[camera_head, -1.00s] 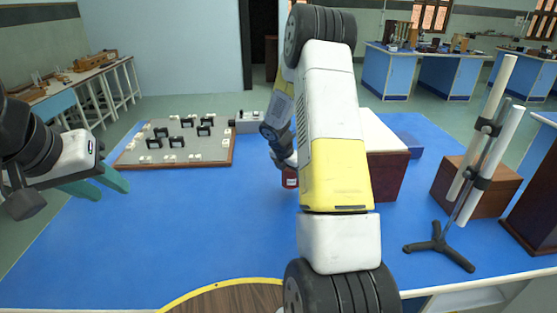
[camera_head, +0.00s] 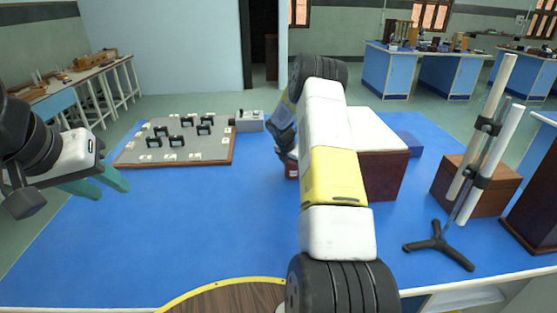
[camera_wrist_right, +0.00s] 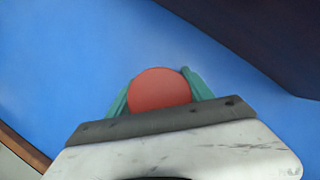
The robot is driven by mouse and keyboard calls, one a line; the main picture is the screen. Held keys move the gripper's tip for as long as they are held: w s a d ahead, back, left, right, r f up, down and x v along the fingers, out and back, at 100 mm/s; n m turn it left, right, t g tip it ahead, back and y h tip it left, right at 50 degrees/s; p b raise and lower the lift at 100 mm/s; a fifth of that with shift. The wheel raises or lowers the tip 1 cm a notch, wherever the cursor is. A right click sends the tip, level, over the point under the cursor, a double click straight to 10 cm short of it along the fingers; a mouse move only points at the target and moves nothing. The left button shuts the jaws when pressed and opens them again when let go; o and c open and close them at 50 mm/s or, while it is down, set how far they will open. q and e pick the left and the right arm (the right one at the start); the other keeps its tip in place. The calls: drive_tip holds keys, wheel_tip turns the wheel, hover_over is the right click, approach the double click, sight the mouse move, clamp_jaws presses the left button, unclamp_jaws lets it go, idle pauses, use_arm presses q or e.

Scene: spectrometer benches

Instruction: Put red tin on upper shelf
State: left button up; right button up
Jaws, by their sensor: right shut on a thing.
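The red tin (camera_head: 291,170) shows as a small red piece at the table's middle, mostly hidden behind my right arm. In the right wrist view the round red top of the tin (camera_wrist_right: 160,89) sits between the two teal fingers of my right gripper (camera_wrist_right: 158,92), which is shut on it. My left gripper (camera_head: 100,184) has teal fingers spread apart with nothing between them, over the left side of the blue table. I cannot make out an upper shelf clearly; a dark red box with a white top (camera_head: 384,172) stands just right of the tin, partly hidden by my right arm.
A grey board with black holders (camera_head: 205,153) lies at the back left, with a grey device (camera_head: 250,121) beside it. A tripod stand with white tubes (camera_head: 440,246) and a brown box (camera_head: 488,190) stand at the right. The blue table's left-middle (camera_head: 190,230) is clear.

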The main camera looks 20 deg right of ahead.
drive_tip(key=o, duration=1.5)
drive_tip(key=shift+f, duration=0.1)
